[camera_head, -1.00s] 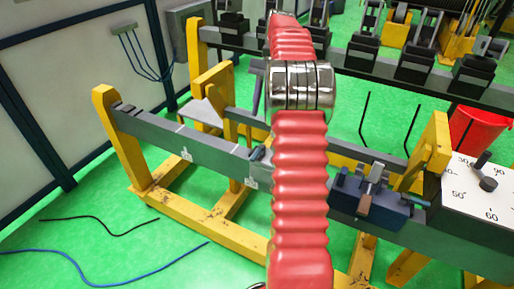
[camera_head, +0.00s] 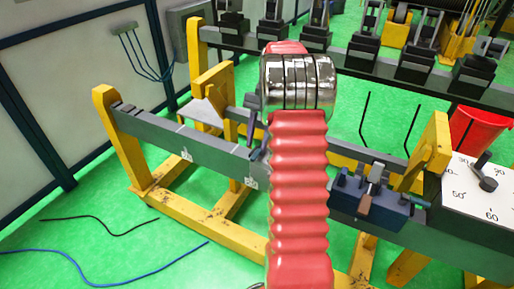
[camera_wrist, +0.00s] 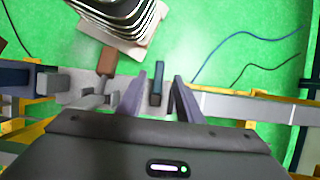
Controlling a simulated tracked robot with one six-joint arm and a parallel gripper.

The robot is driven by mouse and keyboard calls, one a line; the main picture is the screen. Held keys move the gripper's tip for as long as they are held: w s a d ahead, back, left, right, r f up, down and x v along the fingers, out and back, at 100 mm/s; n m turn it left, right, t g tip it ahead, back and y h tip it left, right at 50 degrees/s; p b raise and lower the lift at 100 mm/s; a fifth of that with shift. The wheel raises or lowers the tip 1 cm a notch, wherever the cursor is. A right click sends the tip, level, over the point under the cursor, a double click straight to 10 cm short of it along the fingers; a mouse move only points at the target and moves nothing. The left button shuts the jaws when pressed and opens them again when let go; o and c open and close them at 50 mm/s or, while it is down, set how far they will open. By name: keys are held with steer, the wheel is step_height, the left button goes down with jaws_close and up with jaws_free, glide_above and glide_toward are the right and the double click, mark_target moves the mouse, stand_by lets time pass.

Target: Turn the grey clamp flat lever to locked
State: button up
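In the wrist view the grey clamp's flat lever (camera_wrist: 157,84) is a short dark bar standing on the grey beam. My gripper (camera_wrist: 158,98) is open, with one finger on each side of the lever and visible gaps between. I cannot tell how deep the fingers reach. In the head view a dark lever end (camera_head: 258,153) shows on the beam just left of my red arm. The rest of the clamp is hidden behind the arm, as is most of my gripper. A dark part of my gripper (camera_head: 253,106) shows above the beam.
A blue clamp (camera_head: 370,200) with a brown-tipped lever (camera_wrist: 107,60) sits on the same beam to the right of my arm. A white dial panel (camera_head: 478,188) is farther right. Yellow supports (camera_head: 122,140) hold the beam. Cables lie on the green floor.

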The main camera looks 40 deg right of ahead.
mark_target(255, 155)
steer(key=shift+x, duration=1.6)
steer(key=shift+c, duration=0.6)
jaws_close()
steer(key=shift+w+d, duration=0.1)
